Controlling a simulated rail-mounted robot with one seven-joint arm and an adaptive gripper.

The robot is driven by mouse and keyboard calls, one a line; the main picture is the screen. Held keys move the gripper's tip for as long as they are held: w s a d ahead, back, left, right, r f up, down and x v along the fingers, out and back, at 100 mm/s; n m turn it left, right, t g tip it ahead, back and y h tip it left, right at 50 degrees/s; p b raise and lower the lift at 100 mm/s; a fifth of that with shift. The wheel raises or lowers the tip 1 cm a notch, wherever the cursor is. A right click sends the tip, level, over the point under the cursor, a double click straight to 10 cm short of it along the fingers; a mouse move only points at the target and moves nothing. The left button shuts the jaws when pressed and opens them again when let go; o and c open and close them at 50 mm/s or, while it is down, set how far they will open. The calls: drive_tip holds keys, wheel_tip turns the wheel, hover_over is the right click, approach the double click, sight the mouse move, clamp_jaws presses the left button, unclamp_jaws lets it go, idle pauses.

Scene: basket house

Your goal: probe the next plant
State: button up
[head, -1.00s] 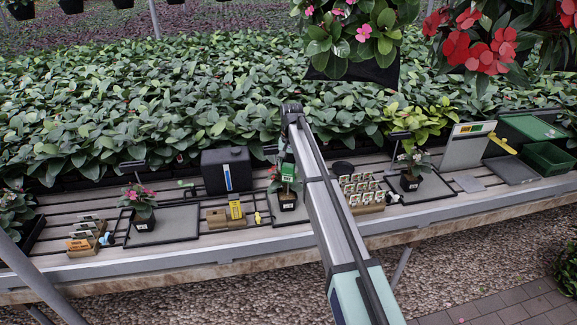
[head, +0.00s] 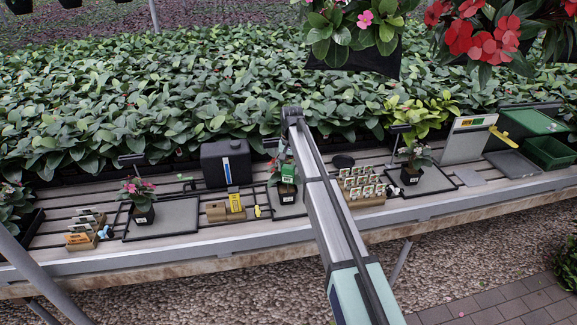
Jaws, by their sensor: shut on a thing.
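My gripper (head: 285,158) hangs below the far end of my arm, above the middle part of the bench. It is shut on a small green device with a white label (head: 288,173), probably the probe. The device is in front of the leaves of a plant in a black pot (head: 286,197); whether its tip is in the soil I cannot tell. My arm hides the right side of this spot. A pink-flowered potted plant (head: 142,216) stands on a grey tray to the left. Another potted plant (head: 411,176) with pale flowers stands on a tray to the right.
A black box with a blue strip (head: 226,165) stands behind the bench middle. Wooden racks of labels stand at left (head: 82,241) and right of my arm (head: 362,200). A yellow item (head: 236,203), a white panel (head: 466,142) and green bins (head: 551,152) are also there.

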sight(288, 181)
drive_tip(key=shift+f, duration=0.1)
idle(0.3)
drive_tip(key=shift+f+b, duration=0.45)
drive_tip(key=shift+f, duration=0.8)
idle(1.3)
